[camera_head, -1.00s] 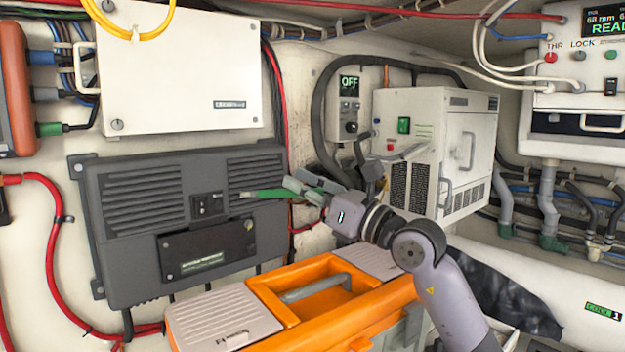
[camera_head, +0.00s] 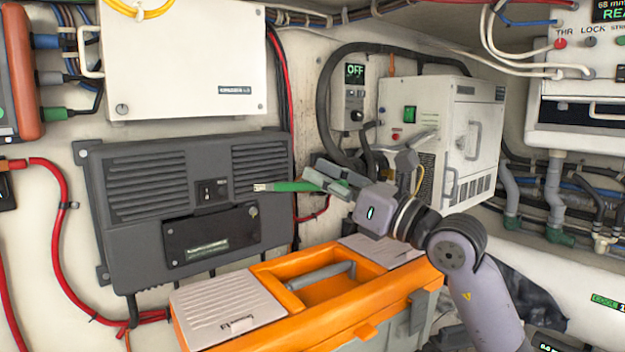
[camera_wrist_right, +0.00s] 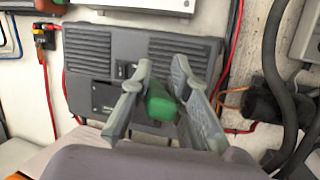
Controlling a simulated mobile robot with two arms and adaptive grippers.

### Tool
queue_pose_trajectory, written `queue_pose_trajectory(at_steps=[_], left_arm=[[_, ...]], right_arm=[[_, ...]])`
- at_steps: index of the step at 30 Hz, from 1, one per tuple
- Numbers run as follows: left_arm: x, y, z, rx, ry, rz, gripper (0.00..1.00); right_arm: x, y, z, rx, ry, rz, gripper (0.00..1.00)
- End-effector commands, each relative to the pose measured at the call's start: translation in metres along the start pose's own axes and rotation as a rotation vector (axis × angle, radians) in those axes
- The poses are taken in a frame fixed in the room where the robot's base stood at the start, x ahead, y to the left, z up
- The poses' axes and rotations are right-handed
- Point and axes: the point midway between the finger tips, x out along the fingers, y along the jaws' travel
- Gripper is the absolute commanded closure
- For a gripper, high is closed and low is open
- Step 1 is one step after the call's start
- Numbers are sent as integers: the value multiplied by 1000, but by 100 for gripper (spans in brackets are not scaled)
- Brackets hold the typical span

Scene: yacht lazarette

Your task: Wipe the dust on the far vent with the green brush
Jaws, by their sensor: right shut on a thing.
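My right gripper (camera_head: 328,178) is shut on the green brush (camera_head: 292,186), which points left with its pale tip (camera_head: 260,187). The brush also shows green between the fingers in the right wrist view (camera_wrist_right: 160,104). A dark grey wall unit (camera_head: 130,270) has a wide left louvred vent (camera_head: 143,190) and a smaller right louvred vent (camera_head: 258,162). The brush tip appears over the lower edge of the right vent; I cannot tell whether it touches. No dust is clearly discernible on either vent. My left gripper is not in view.
An orange toolbox (camera_head: 268,335) with a grey handle stands below the unit and my right arm. A white machine (camera_head: 455,140) is at the right behind my arm. A white box (camera_head: 185,65) hangs above the unit. Red cables (camera_head: 55,240) run at the left.

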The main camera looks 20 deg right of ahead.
Motion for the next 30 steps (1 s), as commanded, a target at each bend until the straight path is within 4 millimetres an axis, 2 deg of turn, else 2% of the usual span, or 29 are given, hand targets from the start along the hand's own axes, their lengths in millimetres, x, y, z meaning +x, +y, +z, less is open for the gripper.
queue_pose_trajectory(at_steps=[4, 15, 24, 30], left_arm=[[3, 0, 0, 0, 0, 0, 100], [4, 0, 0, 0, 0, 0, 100], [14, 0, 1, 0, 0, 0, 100], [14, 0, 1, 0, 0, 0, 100]], right_arm=[[-7, 2, 1, -1, 1, 1, 100], [-10, 3, 2, 0, 0, 0, 100], [-33, 9, 6, -2, -1, 0, 100], [-36, 10, 8, 1, 1, 0, 100]])
